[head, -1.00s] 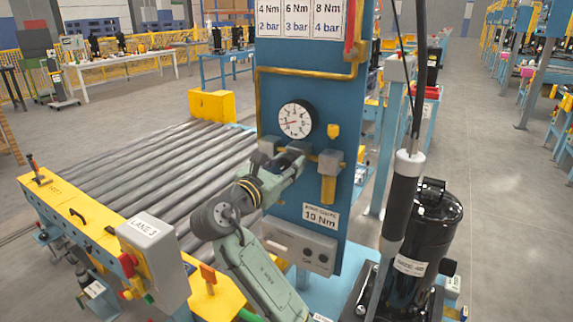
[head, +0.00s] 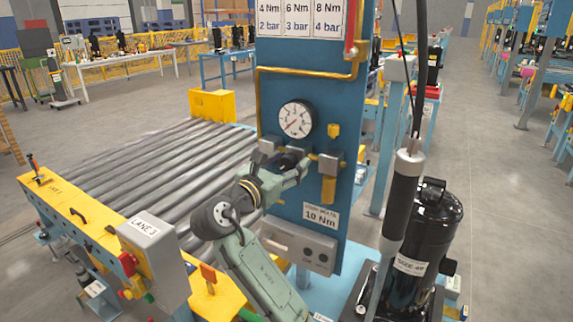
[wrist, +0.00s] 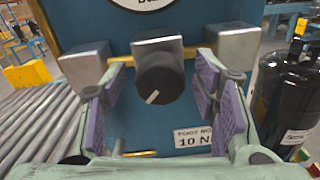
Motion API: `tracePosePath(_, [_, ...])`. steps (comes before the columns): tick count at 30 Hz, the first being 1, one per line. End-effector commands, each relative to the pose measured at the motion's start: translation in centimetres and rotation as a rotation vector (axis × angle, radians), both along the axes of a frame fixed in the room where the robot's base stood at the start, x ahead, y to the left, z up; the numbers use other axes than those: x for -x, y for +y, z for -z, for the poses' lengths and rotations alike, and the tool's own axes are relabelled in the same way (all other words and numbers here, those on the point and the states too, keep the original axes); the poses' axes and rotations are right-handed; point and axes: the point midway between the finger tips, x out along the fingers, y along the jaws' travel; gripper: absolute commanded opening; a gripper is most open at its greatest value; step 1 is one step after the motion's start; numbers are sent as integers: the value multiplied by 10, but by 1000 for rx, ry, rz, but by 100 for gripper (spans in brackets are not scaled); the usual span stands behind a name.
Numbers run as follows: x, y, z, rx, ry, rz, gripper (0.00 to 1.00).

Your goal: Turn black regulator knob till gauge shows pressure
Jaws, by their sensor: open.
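The black regulator knob (wrist: 160,82) has a white pointer mark aimed at its lower left. It sits under a grey block on the blue panel; in the head view the knob (head: 291,158) shows as a small dark shape. My gripper (wrist: 160,95) is open, its purple-padded fingers on either side of the knob with visible gaps. In the head view my gripper (head: 293,170) is in front of the panel below the gauge. The round white gauge (head: 296,119) has a needle toward the lower left; its reading is too small to tell. The wrist view shows only its bottom rim.
Grey blocks (wrist: 85,66) (wrist: 232,50) flank the knob. A yellow-bowled unit (head: 329,178) hangs to its right, above a 10 Nm label (head: 320,216). A black compressor (head: 424,235) stands at the right, beside a hanging black tool (head: 402,195). Rollers (head: 170,165) lie left.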

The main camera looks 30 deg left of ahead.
Motion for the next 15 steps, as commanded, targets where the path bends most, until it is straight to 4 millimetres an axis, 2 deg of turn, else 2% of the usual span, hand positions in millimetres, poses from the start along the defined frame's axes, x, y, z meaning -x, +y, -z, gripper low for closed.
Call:
tracePosePath(5, [15, 2, 0, 0, -2, -4, 54])
tracePosePath(15, [85, 7, 0, 0, -1, -6, 54])
